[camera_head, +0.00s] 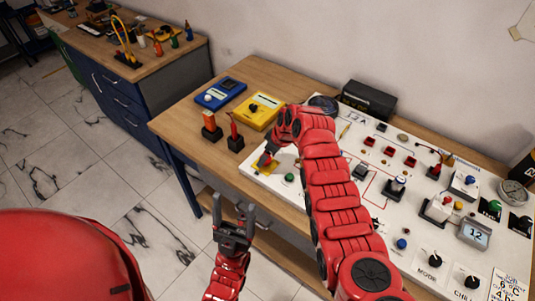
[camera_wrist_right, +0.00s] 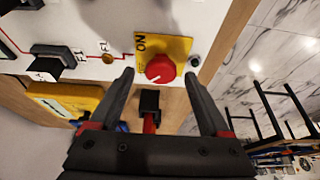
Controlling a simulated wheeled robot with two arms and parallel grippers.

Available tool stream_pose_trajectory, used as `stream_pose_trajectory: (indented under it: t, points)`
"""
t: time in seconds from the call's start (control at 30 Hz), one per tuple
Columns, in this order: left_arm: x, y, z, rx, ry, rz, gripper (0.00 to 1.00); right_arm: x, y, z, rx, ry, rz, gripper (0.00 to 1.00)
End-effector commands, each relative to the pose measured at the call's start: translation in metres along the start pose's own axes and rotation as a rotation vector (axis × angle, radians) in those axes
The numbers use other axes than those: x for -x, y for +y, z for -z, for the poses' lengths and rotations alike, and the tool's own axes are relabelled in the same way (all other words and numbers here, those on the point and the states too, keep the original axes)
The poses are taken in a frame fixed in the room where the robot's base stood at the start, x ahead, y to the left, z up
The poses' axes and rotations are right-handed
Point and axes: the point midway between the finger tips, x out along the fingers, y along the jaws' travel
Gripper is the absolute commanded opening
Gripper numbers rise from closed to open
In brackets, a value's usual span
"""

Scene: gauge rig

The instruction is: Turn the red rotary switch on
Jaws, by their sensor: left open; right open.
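The red rotary switch (camera_wrist_right: 160,68) sits on a yellow plate (camera_wrist_right: 178,46) marked ON, at the near left corner of the white panel. A short white mark shows on the knob's lower part in the right wrist view. My right gripper (camera_wrist_right: 159,76) is open, its fingertips on either side of the knob in the picture; I cannot tell whether they touch it. In the head view the right gripper (camera_head: 267,158) and its arm hide most of the switch. My left gripper (camera_head: 236,217) is open and empty, in front of the bench edge.
The white panel (camera_head: 375,211) carries several other switches, buttons and gauges. A blue meter (camera_head: 219,93) and a yellow meter (camera_head: 257,111) lie on the wooden bench (camera_head: 185,118). Two small stands with red-handled tools (camera_head: 235,138) stand left of the panel. Open floor lies left.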

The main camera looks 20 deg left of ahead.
Motion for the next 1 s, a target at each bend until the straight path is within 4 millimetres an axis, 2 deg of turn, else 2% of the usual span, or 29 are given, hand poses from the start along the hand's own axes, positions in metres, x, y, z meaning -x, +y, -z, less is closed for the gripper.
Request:
stream_pose_trajectory:
  t: [0.5,0.93,1.0]
  points:
    - [-0.0033,-0.0002,0.0006,0.0,0.0,0.0,0.74,-0.0081,-0.0006,-0.0007,0.001,-0.001,-0.002,0.81]
    - [-0.0033,-0.0002,0.0006,0.0,0.0,0.0,0.74,-0.008,-0.0006,-0.0009,0.001,-0.001,-0.001,0.03]
    - [-0.0033,-0.0002,0.0006,0.0,0.0,0.0,0.74,-0.008,-0.0006,-0.0009,0.001,-0.001,-0.001,0.0]
